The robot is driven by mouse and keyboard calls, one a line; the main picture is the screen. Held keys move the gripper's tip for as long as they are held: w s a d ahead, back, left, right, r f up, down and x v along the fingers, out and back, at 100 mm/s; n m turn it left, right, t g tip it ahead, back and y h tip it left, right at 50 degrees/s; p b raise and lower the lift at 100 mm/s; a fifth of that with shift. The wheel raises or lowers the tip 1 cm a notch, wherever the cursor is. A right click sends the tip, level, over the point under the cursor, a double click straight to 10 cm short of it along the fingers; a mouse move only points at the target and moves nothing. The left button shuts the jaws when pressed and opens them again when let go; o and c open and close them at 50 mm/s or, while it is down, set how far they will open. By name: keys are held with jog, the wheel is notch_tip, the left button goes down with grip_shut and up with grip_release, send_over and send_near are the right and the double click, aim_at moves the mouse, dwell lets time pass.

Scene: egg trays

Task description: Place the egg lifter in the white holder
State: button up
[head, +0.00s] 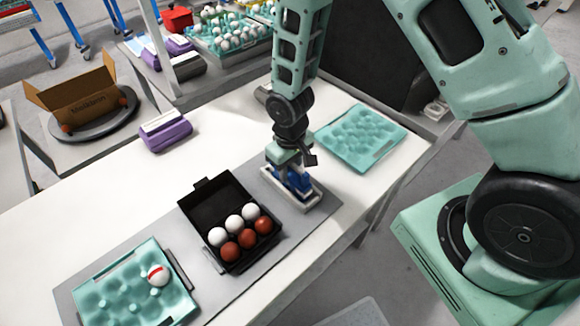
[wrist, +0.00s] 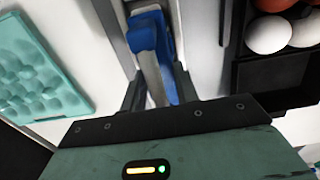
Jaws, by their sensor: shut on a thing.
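The egg lifter (head: 298,181) is blue, with a paler grey part. It is in my gripper (head: 290,168), whose jaws are shut on it and point down. In the wrist view the blue lifter (wrist: 146,36) stands between the two dark fingers of my gripper (wrist: 160,88). The white holder (head: 308,203) is a low pale frame on the grey mat, directly below my gripper. The lifter's lower end is at the holder, within its outline in the head view. I cannot tell how deep it sits, as my gripper and the lifter hide the inside.
A black open carton (head: 210,205) with white and brown eggs stands left of the holder. A teal tray (head: 362,138) lies to the right. Another teal tray (head: 120,290) with one red-striped white egg is at front left. A purple box (head: 165,132) stands farther back.

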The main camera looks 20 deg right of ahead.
jog(key=shift+f, duration=0.25)
jog(key=o, duration=1.1)
jog(key=shift+r+p, duration=0.55)
jog(key=shift+r, duration=0.2)
notch_tip(320, 180, up, 12)
jog(key=b, duration=0.3)
jog(key=shift+f, duration=0.15)
jog(key=s+a+r+n, duration=0.1)
jog(key=s+a+r, duration=0.1)
jog(key=s, duration=0.4)
jog(key=s+a+r+n, duration=0.1)
jog(key=s+a+r, duration=0.1)
jog(key=s+r, duration=0.2)
jog(key=s+a+r+n, duration=0.2)
jog(key=s+r, duration=0.2)
jog(key=s, duration=0.6)
jog(key=shift+a+y, duration=0.15)
jog(key=shift+y, duration=0.15)
